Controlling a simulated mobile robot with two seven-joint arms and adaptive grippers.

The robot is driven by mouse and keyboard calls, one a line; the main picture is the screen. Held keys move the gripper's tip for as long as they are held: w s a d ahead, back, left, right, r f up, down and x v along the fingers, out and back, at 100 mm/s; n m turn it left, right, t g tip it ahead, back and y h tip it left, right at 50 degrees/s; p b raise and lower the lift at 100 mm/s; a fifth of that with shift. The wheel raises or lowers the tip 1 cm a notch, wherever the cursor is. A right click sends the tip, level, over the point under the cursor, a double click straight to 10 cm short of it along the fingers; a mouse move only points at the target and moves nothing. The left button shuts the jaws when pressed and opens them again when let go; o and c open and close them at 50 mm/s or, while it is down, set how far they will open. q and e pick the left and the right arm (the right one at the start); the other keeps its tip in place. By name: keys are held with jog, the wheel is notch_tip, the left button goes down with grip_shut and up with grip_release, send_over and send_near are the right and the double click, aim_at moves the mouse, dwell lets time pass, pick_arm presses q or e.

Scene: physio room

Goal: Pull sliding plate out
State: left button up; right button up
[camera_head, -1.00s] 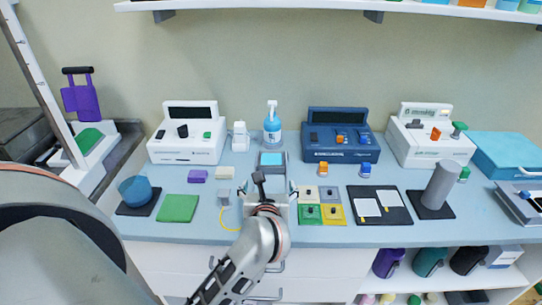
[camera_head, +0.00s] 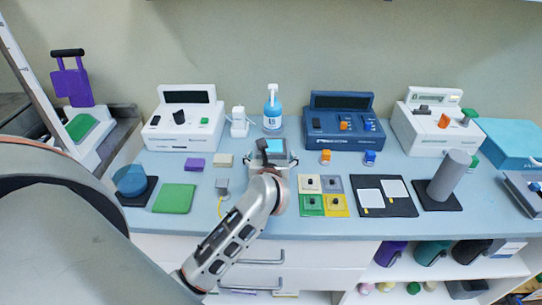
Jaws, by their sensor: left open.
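My left gripper (camera_head: 262,152) reaches over the middle of the counter. It is small and dark here, mostly hidden behind its own wrist, and its fingers look empty. It is at the front of a small white device with a pale blue top (camera_head: 275,146), whose lower part my arm hides. I cannot tell whether they touch. No part stands out clearly as the sliding plate. My right gripper is not in view.
The blue-grey counter (camera_head: 310,228) holds a white device (camera_head: 182,135), a navy device (camera_head: 343,138) and another white device (camera_head: 436,135) along the back. A pump bottle (camera_head: 273,112) stands behind my gripper. Knobbed colour plates (camera_head: 337,205) lie to its right, a green pad (camera_head: 174,198) to its left.

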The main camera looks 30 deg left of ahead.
pick_arm(q)
jog(key=shift+w, duration=0.1)
jog(key=c, duration=1.6)
jog(key=s+d, duration=0.2)
jog(key=s, duration=0.1)
jog(key=s+d, duration=0.2)
jog(key=s, duration=0.2)
jog(key=s+d, duration=0.2)
jog(key=s, duration=0.1)
jog(key=shift+s+d+f+p, duration=0.1)
jog(key=shift+s+d+p, duration=0.2)
jog(key=shift+s, duration=0.1)
jog(key=o, duration=1.6)
notch_tip(320, 180, up, 10)
